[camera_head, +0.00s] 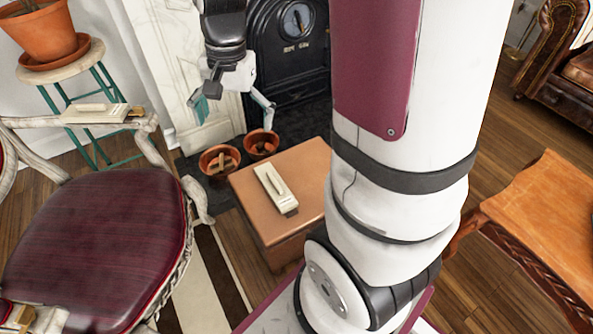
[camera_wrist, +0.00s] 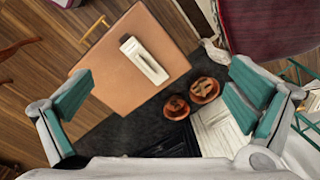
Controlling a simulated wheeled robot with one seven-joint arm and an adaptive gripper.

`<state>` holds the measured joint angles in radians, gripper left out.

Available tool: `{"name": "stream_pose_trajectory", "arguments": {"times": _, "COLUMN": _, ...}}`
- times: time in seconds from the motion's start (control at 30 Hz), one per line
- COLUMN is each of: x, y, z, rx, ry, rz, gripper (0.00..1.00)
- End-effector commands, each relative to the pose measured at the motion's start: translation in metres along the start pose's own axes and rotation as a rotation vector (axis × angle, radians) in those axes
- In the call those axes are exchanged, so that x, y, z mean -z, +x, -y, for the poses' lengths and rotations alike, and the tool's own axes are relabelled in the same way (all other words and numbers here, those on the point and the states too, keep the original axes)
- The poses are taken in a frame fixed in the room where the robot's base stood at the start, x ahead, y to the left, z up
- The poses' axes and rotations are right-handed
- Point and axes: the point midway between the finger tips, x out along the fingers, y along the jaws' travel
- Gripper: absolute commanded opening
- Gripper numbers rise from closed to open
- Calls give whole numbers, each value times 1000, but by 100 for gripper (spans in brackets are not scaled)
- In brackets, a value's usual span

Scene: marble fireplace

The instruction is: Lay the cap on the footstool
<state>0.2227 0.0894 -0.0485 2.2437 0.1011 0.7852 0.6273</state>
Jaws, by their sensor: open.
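The footstool (camera_head: 303,165) is a tan, square-topped box in the middle of the head view; its top also shows in the wrist view (camera_wrist: 118,92). A cream, oblong piece with a raised strip (camera_head: 275,188) lies flat on it, also in the wrist view (camera_wrist: 145,60). I see nothing plainly shaped like a cap and cannot tell whether this piece is it. My gripper (camera_head: 234,106) is open and empty, in the air near the fireplace, beyond the footstool. Its teal fingers stand wide apart in the wrist view (camera_wrist: 158,98). My arm hides the footstool's right side.
A similar cream piece (camera_head: 95,113) lies on the armrest of a red chair (camera_head: 95,245) at left. Two terracotta pots (camera_head: 219,166) stand behind the footstool. A potted plant stool (camera_head: 65,68) is back left. An orange-brown table (camera_head: 545,215) is at right.

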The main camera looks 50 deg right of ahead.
Motion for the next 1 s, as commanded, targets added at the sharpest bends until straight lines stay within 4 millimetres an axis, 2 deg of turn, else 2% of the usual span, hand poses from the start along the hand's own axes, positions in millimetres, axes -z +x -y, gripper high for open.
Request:
{"name": "stream_pose_trajectory", "arguments": {"times": 0.03, "x": -18, "y": -18, "z": -4, "rx": 7, "ry": -73, "rz": -8, "gripper": 100}}
{"name": "stream_pose_trajectory", "arguments": {"times": 0.2, "x": -73, "y": -60, "z": -30, "rx": 3, "ry": -315, "rz": -15, "gripper": 100}}
{"name": "stream_pose_trajectory", "arguments": {"times": 0.33, "x": -113, "y": -83, "z": -57, "rx": -5, "ry": -497, "rz": -25, "gripper": 100}}
{"name": "stream_pose_trajectory", "arguments": {"times": 0.5, "x": -158, "y": -99, "z": -98, "rx": -24, "ry": -721, "rz": -38, "gripper": 100}}
{"name": "stream_pose_trajectory", "arguments": {"times": 0.7, "x": -189, "y": -102, "z": -134, "rx": -47, "ry": -899, "rz": -49, "gripper": 100}}
{"name": "stream_pose_trajectory", "arguments": {"times": 0.83, "x": -196, "y": -102, "z": -145, "rx": -55, "ry": -946, "rz": -51, "gripper": 100}}
{"name": "stream_pose_trajectory", "arguments": {"times": 1.0, "x": -197, "y": -102, "z": -146, "rx": -57, "ry": -955, "rz": -49, "gripper": 100}}
